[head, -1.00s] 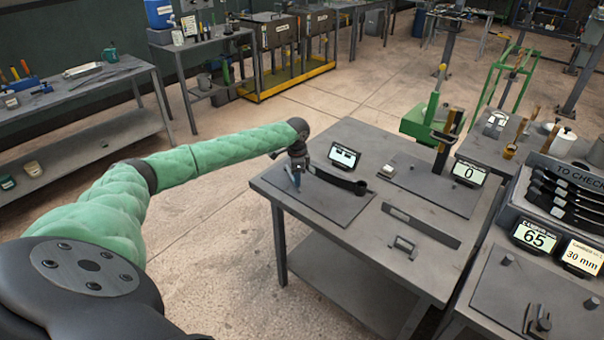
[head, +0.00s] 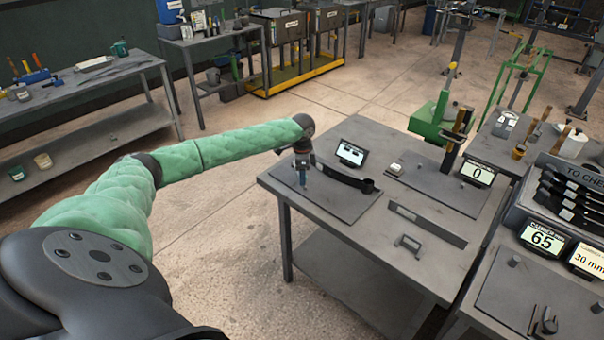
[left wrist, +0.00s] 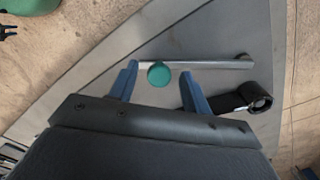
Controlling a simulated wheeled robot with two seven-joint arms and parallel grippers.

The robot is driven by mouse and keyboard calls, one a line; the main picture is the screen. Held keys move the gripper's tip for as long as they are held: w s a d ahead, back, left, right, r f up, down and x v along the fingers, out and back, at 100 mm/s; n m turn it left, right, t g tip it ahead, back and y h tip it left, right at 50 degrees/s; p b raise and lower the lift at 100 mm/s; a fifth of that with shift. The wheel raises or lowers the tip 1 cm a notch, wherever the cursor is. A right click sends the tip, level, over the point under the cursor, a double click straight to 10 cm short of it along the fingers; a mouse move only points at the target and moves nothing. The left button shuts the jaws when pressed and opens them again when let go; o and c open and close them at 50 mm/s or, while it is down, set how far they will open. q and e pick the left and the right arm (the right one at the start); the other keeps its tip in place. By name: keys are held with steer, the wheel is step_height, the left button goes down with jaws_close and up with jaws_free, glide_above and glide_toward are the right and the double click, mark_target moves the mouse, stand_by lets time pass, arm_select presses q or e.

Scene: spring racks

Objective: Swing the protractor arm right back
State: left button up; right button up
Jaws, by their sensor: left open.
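The protractor arm (left wrist: 215,65) is a thin silvery bar lying across a dark plate (left wrist: 215,35). A round green knob (left wrist: 159,74) sits near its left end in the left wrist view. My left gripper (left wrist: 160,82) is open, with its blue fingers on either side of the knob and a visible gap on each side. In the head view the left gripper (head: 303,178) points down over the left part of the plate (head: 340,205), hiding the knob. A dark curved spring (head: 345,178) with a rolled eye lies on the plate beside the bar. My right gripper is not in view.
A small display (head: 351,154) stands behind the plate. A flat bar (head: 428,224) and a metal handle (head: 410,245) are to the right on the table (head: 385,262). A green press (head: 437,125) stands beyond. Open floor lies left of the table.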

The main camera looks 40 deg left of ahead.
arm_select(q)
steer(key=shift+r, duration=0.1)
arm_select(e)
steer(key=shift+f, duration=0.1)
arm_select(q)
steer(key=shift+r, duration=0.25)
step_height(320, 180, up, 6)
steer(key=b, duration=0.2)
steer(key=shift+f+b, duration=0.2)
steer(key=shift+b, duration=0.15)
steer(key=shift+r, duration=0.75)
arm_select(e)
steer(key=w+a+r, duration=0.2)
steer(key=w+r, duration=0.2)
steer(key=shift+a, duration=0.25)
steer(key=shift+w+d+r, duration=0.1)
